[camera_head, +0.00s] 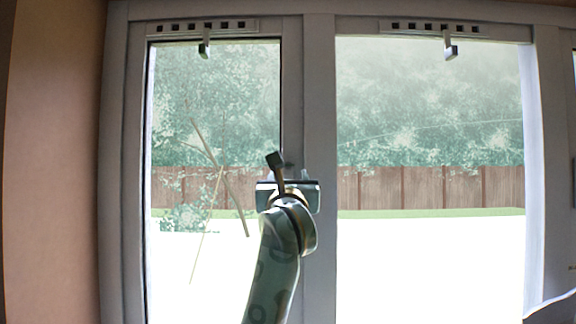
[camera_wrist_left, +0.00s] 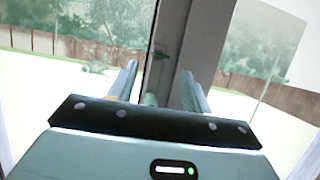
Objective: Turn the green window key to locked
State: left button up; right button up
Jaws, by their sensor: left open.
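My left gripper (camera_head: 288,175) is in front of the upright frame post between the two panes, with its arm coming up from below. In the left wrist view its two fingers (camera_wrist_left: 160,70) are apart and point at the window frame. A small pale green piece (camera_wrist_left: 150,100), probably the green key, shows low between the fingers, its lower part hidden by the gripper's dark front edge. I cannot tell whether a finger touches it or how it is turned. In the head view my gripper hides it. My right gripper is not in view.
Two vents with hanging catches (camera_head: 204,48) (camera_head: 450,50) are at the top. A brown wall (camera_head: 50,160) stands at the left.

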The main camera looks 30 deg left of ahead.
aim_at(288, 169)
pick_arm(q)
jog(key=p+x, duration=0.1)
jog(key=x, duration=0.4)
jog(key=shift+w+a, duration=0.15)
jog(key=shift+w, duration=0.05)
jog(key=shift+c, duration=0.3)
jog(key=c, duration=0.9)
jog(key=shift+c, duration=0.2)
